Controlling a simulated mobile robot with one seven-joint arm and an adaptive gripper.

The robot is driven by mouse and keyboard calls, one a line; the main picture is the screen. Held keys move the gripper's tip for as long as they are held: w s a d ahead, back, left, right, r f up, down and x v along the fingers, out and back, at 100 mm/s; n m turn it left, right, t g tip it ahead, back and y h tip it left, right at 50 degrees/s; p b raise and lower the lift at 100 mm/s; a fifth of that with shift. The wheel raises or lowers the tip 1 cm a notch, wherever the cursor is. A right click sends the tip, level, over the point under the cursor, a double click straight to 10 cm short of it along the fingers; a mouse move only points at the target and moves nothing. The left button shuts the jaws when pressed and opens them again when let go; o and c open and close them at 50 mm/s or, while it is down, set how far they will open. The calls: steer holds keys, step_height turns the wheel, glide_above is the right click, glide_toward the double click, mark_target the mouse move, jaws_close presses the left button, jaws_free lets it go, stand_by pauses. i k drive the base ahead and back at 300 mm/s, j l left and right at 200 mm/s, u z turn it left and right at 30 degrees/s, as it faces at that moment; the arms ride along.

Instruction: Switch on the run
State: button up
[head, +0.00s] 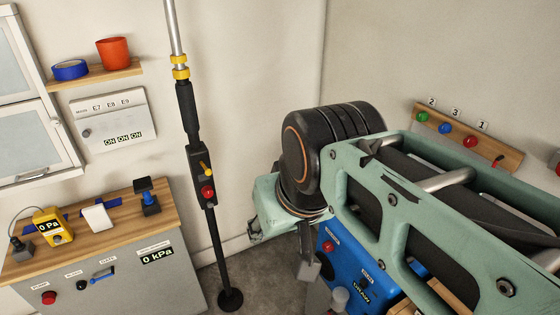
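No control with a readable "run" label shows. My arm comes in from the right. A grey piece (308,265) below its black joint may be part of my gripper, beside the blue unit; its opening is hidden.
A pole (187,110) with a yellow lever (205,168) and red knob (208,191) stands left of my arm. A wall panel (140,105) shows "ON" three times. A wooden rail (490,148) with coloured knobs and a red lever is at the right. Floor shows near the pole's foot.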

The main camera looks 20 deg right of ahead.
mark_target(363, 285)
steer(key=k+z, duration=0.1)
steer(key=z, duration=0.7)
steer(key=k+z, duration=0.15)
steer(key=z, duration=0.3)
steer(key=i+u, duration=0.1)
steer(key=u, duration=0.75)
steer(key=i+u, duration=0.15)
steer(key=u, duration=0.25)
steer(key=z, duration=0.45)
steer(key=i+j+z, duration=0.1)
steer(key=z, duration=0.3)
steer(key=j+z, duration=0.1)
steer(key=z, duration=0.35)
steer(key=i+j+z, duration=0.1)
steer(key=z, duration=0.3)
steer(key=k+l+u, duration=0.15)
steer(key=k+j, duration=0.05)
steer(key=k, duration=0.05)
